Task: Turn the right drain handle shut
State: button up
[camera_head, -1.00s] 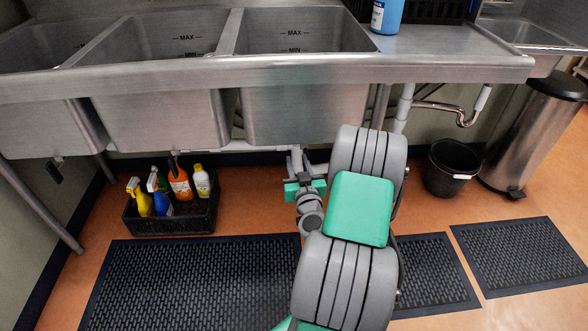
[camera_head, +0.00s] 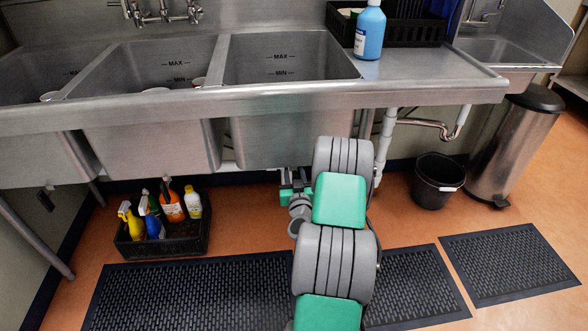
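The three-basin steel sink shows its right basin (camera_head: 278,138) above my arm. My gripper (camera_head: 290,178) is under the front of that basin, close to its underside, beyond my grey and green arm links. Its fingers are small and partly hidden, so I cannot tell whether they are open or shut. The right drain handle cannot be made out; the basin and my arm cover that area. I cannot tell whether my gripper touches it.
A black crate (camera_head: 163,247) of spray bottles stands on the floor at left. A black bucket (camera_head: 436,181) and steel bin (camera_head: 515,150) stand at right. White drain pipe (camera_head: 386,146) runs down beside my arm. Black mats (camera_head: 190,290) cover the floor.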

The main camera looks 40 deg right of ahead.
grip_shut()
dwell(0.3)
dwell(0.3)
